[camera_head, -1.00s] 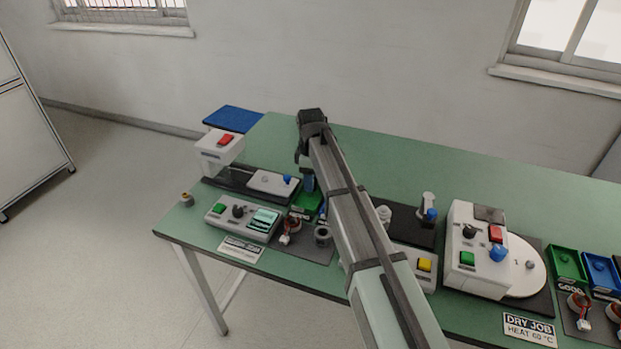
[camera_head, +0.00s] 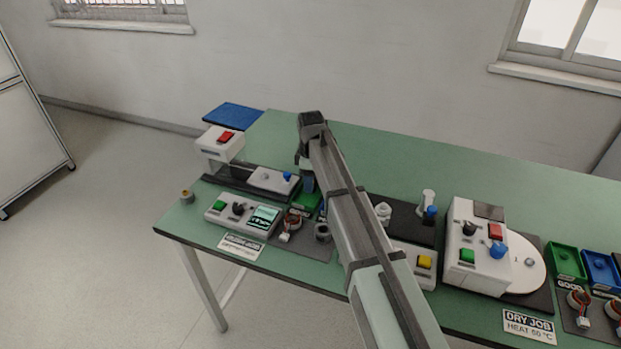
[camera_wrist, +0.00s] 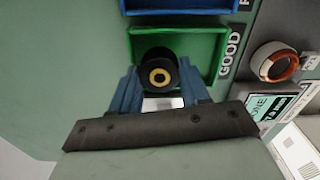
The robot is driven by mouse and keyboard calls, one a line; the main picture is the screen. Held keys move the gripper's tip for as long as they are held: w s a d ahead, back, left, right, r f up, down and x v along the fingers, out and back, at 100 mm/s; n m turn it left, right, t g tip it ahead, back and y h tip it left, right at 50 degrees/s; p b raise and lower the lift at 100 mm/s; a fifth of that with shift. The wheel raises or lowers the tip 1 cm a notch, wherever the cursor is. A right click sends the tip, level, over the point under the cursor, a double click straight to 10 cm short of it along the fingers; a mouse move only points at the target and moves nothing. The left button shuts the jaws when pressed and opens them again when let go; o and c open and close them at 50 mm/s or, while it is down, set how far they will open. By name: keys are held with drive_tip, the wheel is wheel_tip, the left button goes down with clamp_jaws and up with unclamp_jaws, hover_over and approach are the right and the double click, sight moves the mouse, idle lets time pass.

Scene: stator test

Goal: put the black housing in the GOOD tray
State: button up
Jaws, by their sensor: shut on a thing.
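The black housing (camera_wrist: 157,56), round with a brass-coloured ring in its centre, shows between the blue fingers of my gripper (camera_wrist: 158,82) in the wrist view. My gripper is shut on it. The green GOOD tray (camera_wrist: 217,60) lies behind the housing in that view, and the housing overlaps its open inside. I cannot tell whether the housing touches the tray floor. In the head view the green tray (camera_head: 302,203) is partly hidden by my gripper (camera_head: 307,188) and arm, and the housing is hidden.
A blue tray (camera_wrist: 178,4) adjoins the green one in the wrist view. A copper-wound ring (camera_wrist: 274,62) sits beside the GOOD label. A white control box (camera_head: 238,213) stands left of the tray. Another green GOOD tray (camera_head: 568,262) stands far right. The rear table is clear.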

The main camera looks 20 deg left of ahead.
drive_tip(key=shift+f, duration=0.6)
idle(0.6)
drive_tip(key=o, duration=1.1)
drive_tip(key=shift+o, duration=0.2)
drive_tip(key=shift+w+r, duration=0.1)
drive_tip(key=shift+w+r, duration=0.1)
drive_tip(key=shift+r, duration=0.1)
wheel_tip(320, 180, up, 14)
drive_tip(key=shift+s+f, duration=0.15)
drive_tip(key=shift+s, duration=0.2)
drive_tip(key=shift+d, duration=0.1)
